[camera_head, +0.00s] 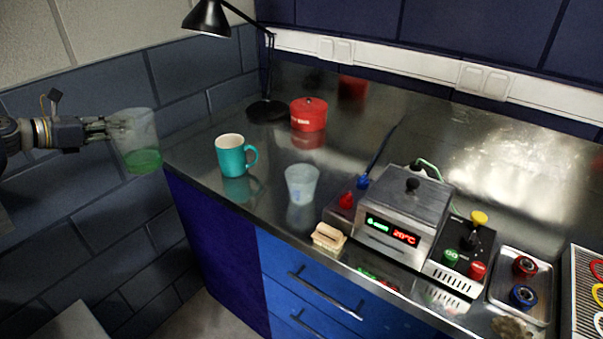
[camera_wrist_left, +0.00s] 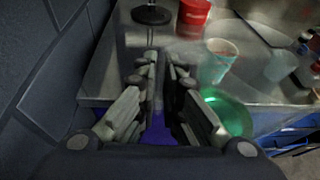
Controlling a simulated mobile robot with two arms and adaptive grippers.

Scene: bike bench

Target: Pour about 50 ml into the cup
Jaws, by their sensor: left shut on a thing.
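My left gripper (camera_head: 122,124) is shut on a clear beaker (camera_head: 142,128) with green liquid (camera_head: 143,160) in its bottom. It holds the beaker nearly upright in the air, just left of the bench's left end. In the left wrist view the gripper (camera_wrist_left: 163,65) has its fingers close together, and the green liquid (camera_wrist_left: 228,112) shows at their right. A teal mug (camera_head: 231,157) stands upright on the bench, right of the beaker and apart from it; its inside looks pale. A translucent cup (camera_head: 301,184) stands further right. My right gripper is not in view.
A black lamp (camera_head: 266,108) and a red lidded pot (camera_head: 309,114) stand behind the mug. A steel heating unit (camera_head: 402,215) reading 20°C, a control box (camera_head: 463,250) and a tray (camera_head: 521,285) fill the right side. A beige block (camera_head: 328,237) lies near the front edge.

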